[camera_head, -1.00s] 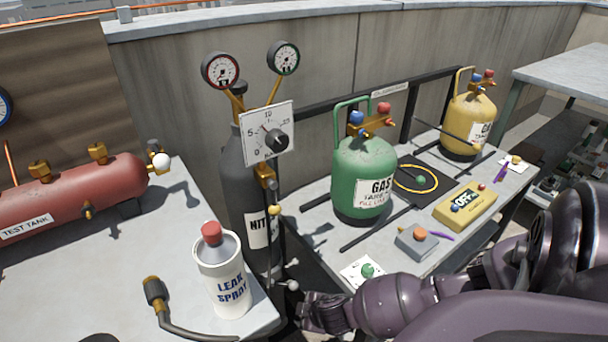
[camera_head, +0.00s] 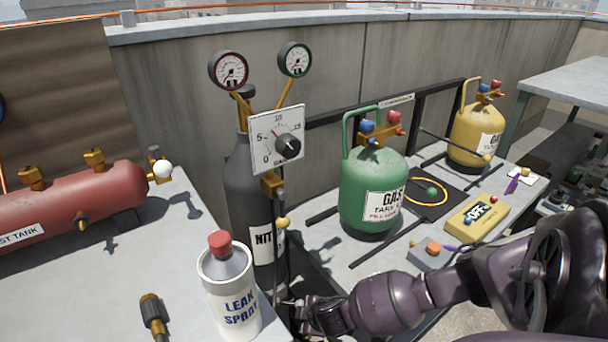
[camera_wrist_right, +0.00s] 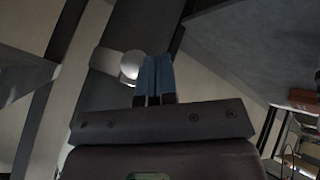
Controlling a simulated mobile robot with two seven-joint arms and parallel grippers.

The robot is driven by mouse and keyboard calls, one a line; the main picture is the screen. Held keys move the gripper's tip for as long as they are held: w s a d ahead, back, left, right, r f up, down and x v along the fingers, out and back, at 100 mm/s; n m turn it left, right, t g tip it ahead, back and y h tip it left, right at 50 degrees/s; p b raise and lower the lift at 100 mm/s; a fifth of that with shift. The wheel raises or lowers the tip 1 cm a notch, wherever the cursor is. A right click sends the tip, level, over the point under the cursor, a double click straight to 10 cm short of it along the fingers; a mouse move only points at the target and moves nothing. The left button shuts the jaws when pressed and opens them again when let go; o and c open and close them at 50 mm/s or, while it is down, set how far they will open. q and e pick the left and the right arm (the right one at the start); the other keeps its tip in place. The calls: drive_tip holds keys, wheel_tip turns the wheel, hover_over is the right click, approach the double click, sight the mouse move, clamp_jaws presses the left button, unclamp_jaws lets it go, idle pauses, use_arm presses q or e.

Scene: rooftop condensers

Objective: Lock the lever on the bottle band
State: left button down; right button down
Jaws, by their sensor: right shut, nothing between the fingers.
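The dark nitrogen bottle (camera_head: 240,190) stands upright in the gap between the two tables. I cannot make out its band clearly in the head view, and the lever is hidden low behind my right gripper. My right gripper (camera_head: 299,316) is low beside the bottle, on its right side. In the right wrist view its blue fingers (camera_wrist_right: 155,78) are shut together and empty. A pale round knob (camera_wrist_right: 132,64), probably the lever's end, is just left of the fingertips. I cannot tell whether they touch. My left gripper is not in view.
The leak spray can (camera_head: 228,290) stands on the left table's edge, close to my right gripper. The green gas tank (camera_head: 372,165) and a yellow box (camera_head: 478,217) are on the right table. My right forearm passes over that table's front edge.

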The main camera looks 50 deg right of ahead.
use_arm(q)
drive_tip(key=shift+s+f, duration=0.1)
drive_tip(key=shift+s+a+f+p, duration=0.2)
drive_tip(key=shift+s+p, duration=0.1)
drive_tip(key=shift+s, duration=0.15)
use_arm(e)
drive_tip(key=d, duration=0.1)
drive_tip(key=w+d+n+y, duration=0.1)
drive_tip(key=d, duration=0.1)
drive_tip(key=shift+w+d, duration=0.2)
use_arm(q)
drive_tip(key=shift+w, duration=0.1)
